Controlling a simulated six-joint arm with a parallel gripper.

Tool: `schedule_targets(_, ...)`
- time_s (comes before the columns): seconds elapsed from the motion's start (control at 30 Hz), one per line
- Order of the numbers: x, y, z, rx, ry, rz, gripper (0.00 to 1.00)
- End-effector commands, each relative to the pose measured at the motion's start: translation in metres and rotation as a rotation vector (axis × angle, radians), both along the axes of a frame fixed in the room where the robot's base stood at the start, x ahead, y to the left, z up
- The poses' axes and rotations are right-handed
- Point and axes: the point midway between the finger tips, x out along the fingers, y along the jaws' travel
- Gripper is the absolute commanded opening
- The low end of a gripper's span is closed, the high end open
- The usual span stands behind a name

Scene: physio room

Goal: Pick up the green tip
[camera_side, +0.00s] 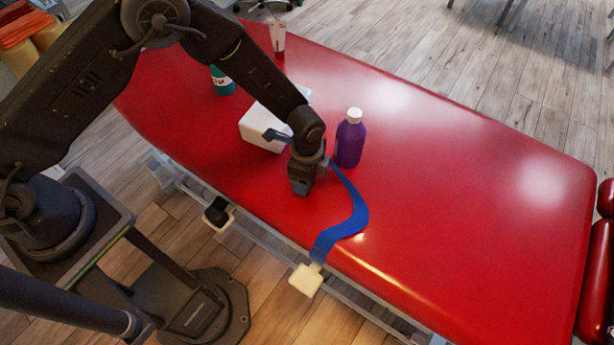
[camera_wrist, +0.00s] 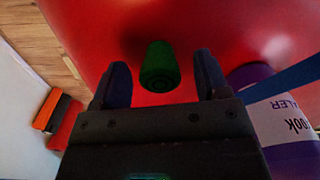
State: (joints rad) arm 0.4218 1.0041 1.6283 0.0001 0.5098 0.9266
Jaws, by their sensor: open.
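The green tip (camera_wrist: 160,66) is a small dark green cylinder-like piece on the red table surface. In the wrist view it lies between the two fingers of my gripper (camera_wrist: 160,80), with clear gaps on both sides, and its ringed end faces the gripper. I cannot tell how far below the fingertips it is. In the side view my gripper (camera_side: 305,182) points down near the front edge of the red table (camera_side: 430,180). The green tip is hidden there by my gripper and arm.
A purple bottle (camera_side: 349,143) with a white cap stands close right of my gripper. A blue strap (camera_side: 345,225) runs over the table's front edge. A white box (camera_side: 262,128), a green bottle (camera_side: 222,80) and a clear cup (camera_side: 277,38) stand farther back. The table's right half is clear.

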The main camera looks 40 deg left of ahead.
Motion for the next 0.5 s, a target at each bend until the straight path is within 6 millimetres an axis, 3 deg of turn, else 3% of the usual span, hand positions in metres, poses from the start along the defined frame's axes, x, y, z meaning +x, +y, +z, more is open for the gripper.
schedule_targets(0.3, 0.0003, 0.0001, -0.0071, -0.001, -0.001, 0.000, 0.68)
schedule_targets(0.5, 0.0003, 0.0002, -0.0069, -0.001, -0.001, 0.000, 0.50)
